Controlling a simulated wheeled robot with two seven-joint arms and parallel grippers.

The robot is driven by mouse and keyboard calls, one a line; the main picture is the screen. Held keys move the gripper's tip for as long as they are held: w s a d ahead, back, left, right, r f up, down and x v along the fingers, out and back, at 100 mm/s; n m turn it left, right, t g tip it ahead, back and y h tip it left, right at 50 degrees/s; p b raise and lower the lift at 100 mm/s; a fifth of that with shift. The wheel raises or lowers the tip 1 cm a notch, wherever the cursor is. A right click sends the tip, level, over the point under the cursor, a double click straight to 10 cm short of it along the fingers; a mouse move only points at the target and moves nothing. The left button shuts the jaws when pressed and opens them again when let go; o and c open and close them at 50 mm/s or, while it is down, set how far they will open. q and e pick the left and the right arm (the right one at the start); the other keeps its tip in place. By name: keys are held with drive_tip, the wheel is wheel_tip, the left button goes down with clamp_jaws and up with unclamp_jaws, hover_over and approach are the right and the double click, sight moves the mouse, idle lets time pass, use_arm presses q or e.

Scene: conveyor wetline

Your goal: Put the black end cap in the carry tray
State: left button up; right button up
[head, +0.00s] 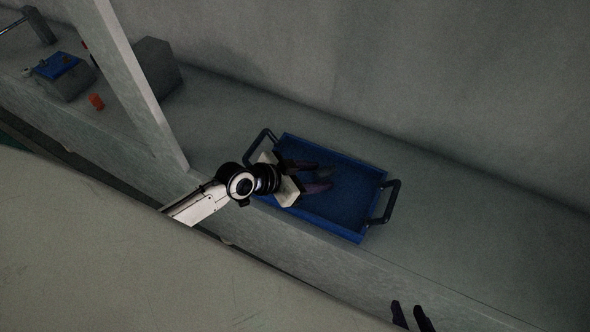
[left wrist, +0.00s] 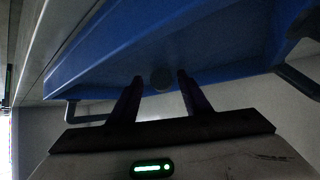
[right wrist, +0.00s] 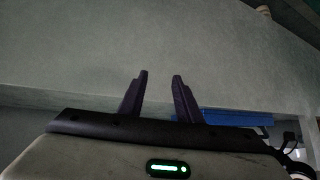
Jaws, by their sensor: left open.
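The blue carry tray (head: 345,222) with two dark handles sits on the grey ledge. My left gripper (head: 322,178) is over the tray, its fingers apart and pointing into it. In the left wrist view, a small dark round piece, apparently the black end cap (left wrist: 161,78), shows against the blue tray (left wrist: 220,45) between the fingertips (left wrist: 161,79), with a gap on each side. In the head view the cap is hard to make out among the dark fingers. My right gripper (head: 412,317) is at the bottom edge, with fingers apart and empty (right wrist: 160,78).
A pale upright post (head: 140,85) stands left of the tray. A wall runs behind the ledge. The ledge right of the tray is clear.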

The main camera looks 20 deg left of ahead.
use_arm(q)
drive_tip(key=p+v, duration=0.1)
drive_tip(key=v, duration=1)
drive_tip(key=shift+r, duration=0.2)
drive_tip(key=shift+w, duration=0.1)
